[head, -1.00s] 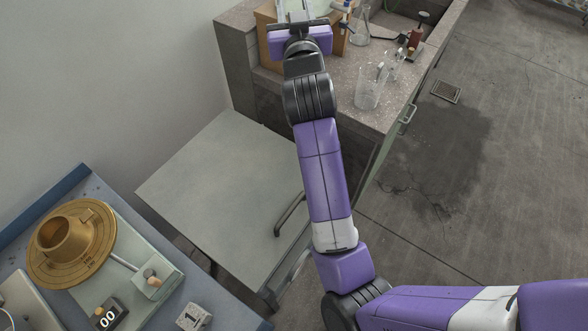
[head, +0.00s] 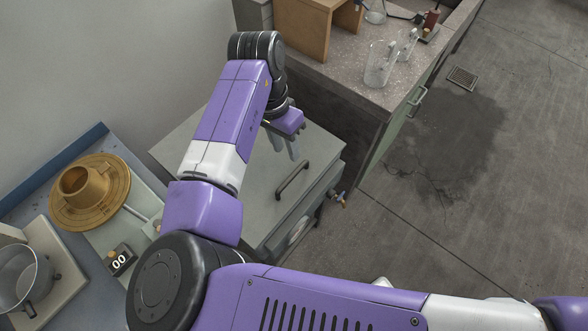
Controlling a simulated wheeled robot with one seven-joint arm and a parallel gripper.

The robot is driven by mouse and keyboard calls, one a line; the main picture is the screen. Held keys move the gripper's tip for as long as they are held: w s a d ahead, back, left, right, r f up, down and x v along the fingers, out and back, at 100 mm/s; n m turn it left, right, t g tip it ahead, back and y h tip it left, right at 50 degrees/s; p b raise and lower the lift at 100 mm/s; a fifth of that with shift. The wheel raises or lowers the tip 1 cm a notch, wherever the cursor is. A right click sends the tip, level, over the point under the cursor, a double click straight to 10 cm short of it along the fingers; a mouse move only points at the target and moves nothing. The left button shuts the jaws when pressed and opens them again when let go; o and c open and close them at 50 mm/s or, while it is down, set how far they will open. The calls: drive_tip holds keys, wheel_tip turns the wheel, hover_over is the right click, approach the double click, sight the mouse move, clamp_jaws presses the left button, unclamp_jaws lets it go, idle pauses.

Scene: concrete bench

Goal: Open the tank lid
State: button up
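The tank is a grey box with a flat grey lid (head: 318,152), seen in the head view in the middle, partly hidden behind my arm. The lid lies flat and shut. A dark bar handle (head: 292,181) stands on the lid near its front right edge. My gripper (head: 283,146) points down over the lid, behind and slightly left of the handle in the picture. Its two grey fingers look apart with nothing between them. It appears clear of the handle; its exact height above the lid is hard to judge.
A stone-topped counter (head: 345,68) with glass beakers (head: 381,64) and a wooden stand (head: 303,28) is behind the tank. At left, a blue-edged bench (head: 50,165) holds a brass flanged piece (head: 90,192) and a metal pot (head: 22,279). Floor at right is open.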

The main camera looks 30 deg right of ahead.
sight(292, 174)
drive_tip(key=shift+g, duration=0.3)
drive_tip(key=x, duration=0.2)
drive_tip(key=p+x, duration=0.1)
drive_tip(key=x, duration=0.2)
drive_tip(key=s+a+x, duration=0.1)
drive_tip(key=x, duration=0.2)
drive_tip(key=shift+r, duration=0.1)
drive_tip(key=shift+c, duration=0.4)
clamp_jaws()
drive_tip(key=shift+d+r, duration=0.1)
idle(0.6)
